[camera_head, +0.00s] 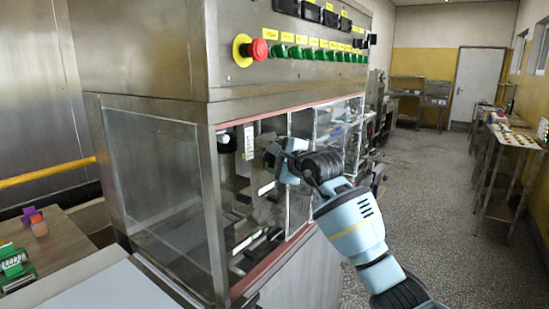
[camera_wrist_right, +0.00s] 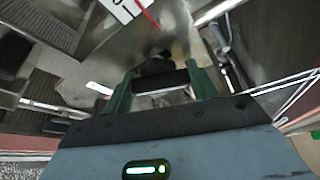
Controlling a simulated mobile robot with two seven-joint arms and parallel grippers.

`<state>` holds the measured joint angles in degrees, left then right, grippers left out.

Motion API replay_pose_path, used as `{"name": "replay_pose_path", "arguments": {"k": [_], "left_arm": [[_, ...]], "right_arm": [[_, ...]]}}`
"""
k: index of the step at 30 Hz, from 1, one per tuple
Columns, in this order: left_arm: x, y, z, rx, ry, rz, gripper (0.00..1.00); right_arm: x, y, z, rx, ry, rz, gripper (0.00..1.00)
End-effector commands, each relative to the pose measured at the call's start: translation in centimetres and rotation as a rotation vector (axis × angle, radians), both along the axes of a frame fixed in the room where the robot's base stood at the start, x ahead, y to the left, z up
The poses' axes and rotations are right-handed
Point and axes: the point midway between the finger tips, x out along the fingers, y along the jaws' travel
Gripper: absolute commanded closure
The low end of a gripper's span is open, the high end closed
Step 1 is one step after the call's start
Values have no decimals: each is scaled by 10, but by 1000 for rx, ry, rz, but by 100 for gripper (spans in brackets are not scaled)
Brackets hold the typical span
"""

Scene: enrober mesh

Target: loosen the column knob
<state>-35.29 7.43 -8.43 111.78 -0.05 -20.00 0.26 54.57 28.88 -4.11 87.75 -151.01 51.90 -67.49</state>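My right gripper (camera_head: 272,154) reaches through the front opening of the steel machine, close to the upright parts inside. In the right wrist view its two green fingers (camera_wrist_right: 161,83) stand apart. A dark, bar-like part (camera_wrist_right: 160,79) spans the gap between them. It may be the column knob, but I cannot tell whether the fingers touch it or it lies behind them. In the head view my gripper hides whatever is directly behind it, and I cannot pick out the knob for sure. My left gripper is not in view.
A pale scale with a red pointer (camera_wrist_right: 147,14) shows near the fingers. The machine's clear side panel (camera_head: 160,180) and clear front panels (camera_head: 300,185) flank the opening. A red emergency button (camera_head: 258,49) is above. A table (camera_head: 50,245) stands left; the aisle floor (camera_head: 435,190) is open at right.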

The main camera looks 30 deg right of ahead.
Motion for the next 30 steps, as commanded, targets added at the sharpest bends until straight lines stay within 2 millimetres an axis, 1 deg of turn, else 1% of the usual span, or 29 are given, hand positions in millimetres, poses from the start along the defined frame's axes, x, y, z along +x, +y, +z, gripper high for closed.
{"name": "replay_pose_path", "arguments": {"k": [5, 9, 15, 19, 27, 28, 30], "left_arm": [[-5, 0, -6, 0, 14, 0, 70], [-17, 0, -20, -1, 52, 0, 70], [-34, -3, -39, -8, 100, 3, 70], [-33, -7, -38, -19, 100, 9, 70], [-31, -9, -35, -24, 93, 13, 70], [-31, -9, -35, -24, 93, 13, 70], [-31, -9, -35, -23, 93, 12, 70]], "right_arm": [[1, -1, -3, -35, -10, -2, 65], [2, -2, -7, -149, -52, -2, 65], [2, -2, -8, -326, -126, -1, 65], [1, -1, -3, -375, -151, 0, 65], [0, 0, 0, -377, -155, -1, 64], [0, -1, 0, -377, -155, -1, 39], [0, -1, 0, -376, -155, -1, 33]]}}
